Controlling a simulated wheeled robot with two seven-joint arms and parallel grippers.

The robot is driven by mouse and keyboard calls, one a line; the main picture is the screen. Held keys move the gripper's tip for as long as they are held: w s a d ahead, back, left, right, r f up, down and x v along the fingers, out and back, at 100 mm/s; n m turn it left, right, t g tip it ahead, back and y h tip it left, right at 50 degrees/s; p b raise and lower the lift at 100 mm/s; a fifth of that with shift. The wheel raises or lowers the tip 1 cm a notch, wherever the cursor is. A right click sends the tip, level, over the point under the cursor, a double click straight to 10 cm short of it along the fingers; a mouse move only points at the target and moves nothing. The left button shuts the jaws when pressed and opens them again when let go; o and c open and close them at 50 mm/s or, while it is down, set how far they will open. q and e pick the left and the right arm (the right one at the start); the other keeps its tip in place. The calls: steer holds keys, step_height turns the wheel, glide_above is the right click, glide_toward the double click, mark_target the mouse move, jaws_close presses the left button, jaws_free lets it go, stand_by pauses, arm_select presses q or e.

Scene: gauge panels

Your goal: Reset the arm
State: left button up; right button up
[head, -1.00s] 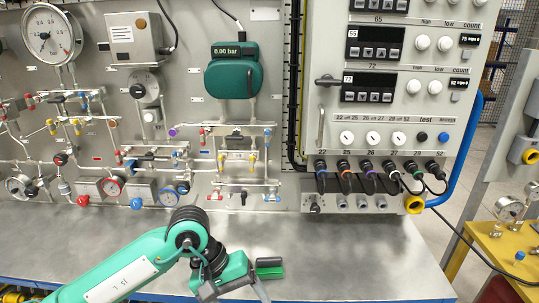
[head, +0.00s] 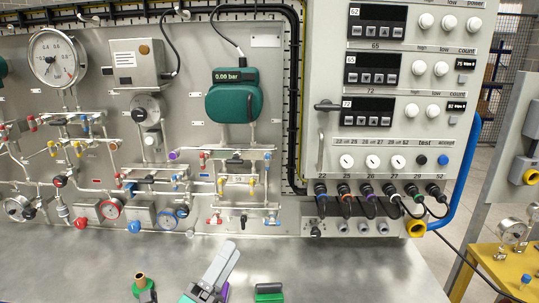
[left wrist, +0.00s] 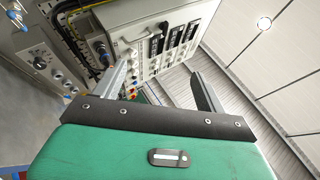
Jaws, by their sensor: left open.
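My left gripper (head: 222,266) shows at the bottom middle of the head view, with its grey fingers pointing up and slightly right over the metal worktop. Most of my left arm is below the picture edge. In the left wrist view the two fingers (left wrist: 163,84) stand wide apart beyond the green gripper body, with nothing between them. The fingers point towards the control cabinet, which shows beyond them. My right gripper is not in view.
The worktop (head: 330,262) bears a green and black block (head: 269,292) right of the gripper and a green item with a brass-coloured top (head: 143,285) to its left. Behind stand the gauge panel (head: 100,215) and control cabinet (head: 400,170). A yellow stand (head: 485,258) is at right.

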arm_select(q)
steer(key=s+a+f+n+g+y, duration=0.1)
steer(key=a+f+n+g+y, duration=0.2)
steer(key=a+f+n+y, duration=0.55)
steer(key=s+a+f+n+g+y, duration=0.1)
steer(key=a+f+n+g+y, duration=0.4)
steer(key=f+n, duration=0.65)
steer(key=s+a+f+n+g, duration=0.1)
steer(key=s+f+n+g, duration=0.3)
steer(key=s+f, duration=0.45)
steer(key=s+a+f+n+g, duration=0.1)
steer(key=s+f+n+g, duration=0.4)
steer(key=s, duration=0.7)
step_height(320, 180, down, 33)
steer(key=m+g, duration=0.1)
steer(key=m, duration=0.1)
steer(key=s+a+f+g, duration=0.1)
steer(key=s+a+f, duration=0.2)
steer(key=s+f, duration=1.5)
steer(key=shift+s+f+y, duration=0.35)
steer(key=shift+s+f, duration=0.05)
steer(key=shift+s, duration=0.05)
steer(key=shift+o, duration=0.3)
